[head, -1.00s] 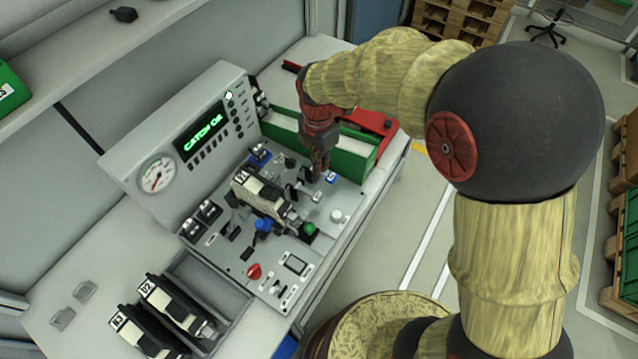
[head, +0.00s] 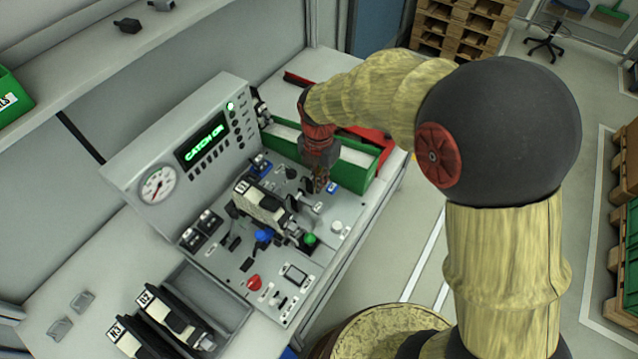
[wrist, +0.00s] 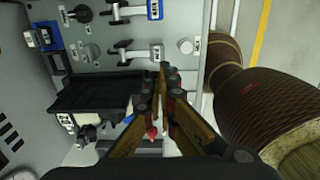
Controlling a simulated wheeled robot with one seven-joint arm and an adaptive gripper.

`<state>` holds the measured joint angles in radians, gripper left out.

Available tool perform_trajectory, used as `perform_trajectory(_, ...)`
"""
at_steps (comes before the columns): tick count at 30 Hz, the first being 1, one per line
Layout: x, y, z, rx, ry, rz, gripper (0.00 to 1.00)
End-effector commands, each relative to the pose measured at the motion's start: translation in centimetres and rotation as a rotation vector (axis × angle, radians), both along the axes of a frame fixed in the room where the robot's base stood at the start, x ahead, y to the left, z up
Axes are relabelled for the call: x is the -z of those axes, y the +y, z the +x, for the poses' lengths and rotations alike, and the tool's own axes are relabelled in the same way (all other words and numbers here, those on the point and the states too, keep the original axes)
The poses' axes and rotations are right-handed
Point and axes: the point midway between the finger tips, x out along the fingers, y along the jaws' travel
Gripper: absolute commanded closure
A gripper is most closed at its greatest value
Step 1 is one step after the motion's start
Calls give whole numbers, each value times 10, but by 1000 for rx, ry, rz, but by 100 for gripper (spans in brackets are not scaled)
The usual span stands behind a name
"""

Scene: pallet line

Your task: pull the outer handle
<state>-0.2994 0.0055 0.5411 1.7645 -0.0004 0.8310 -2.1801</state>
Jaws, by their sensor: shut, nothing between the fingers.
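Two dark T-shaped handles on metal stems stand on the grey panel. In the wrist view one handle (wrist: 116,12) points to a blue-framed label, and the other handle (wrist: 122,50) points to a white label. I cannot tell which is the outer one. In the head view they show small, as a dark handle (head: 306,184) and a second one (head: 293,201), partly crowded by my fingers. My gripper (head: 319,189) is shut and empty, pointing down over the panel. In the wrist view my fingertips (wrist: 164,69) appear beside the white-label handle's end; contact is not clear.
A black-and-white unit (head: 259,203) sits close to the handles, with a blue knob (head: 264,235) and green button (head: 310,239) nearby. A green-sided bin (head: 352,172) stands behind my gripper. The upright console (head: 185,150) has a gauge and green display.

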Motion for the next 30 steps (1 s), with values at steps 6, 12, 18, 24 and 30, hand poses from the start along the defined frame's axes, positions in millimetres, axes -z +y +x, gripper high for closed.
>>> perform_trajectory(6, 46, 0, -1, 0, 3, -1, 100)
perform_trajectory(12, 82, 0, -1, 1, 2, -1, 100)
perform_trajectory(18, 106, 0, 0, 1, 1, 0, 100)
perform_trajectory(24, 114, 0, 0, 1, 0, 0, 100)
perform_trajectory(30, 114, 0, 0, 1, 0, 0, 100)
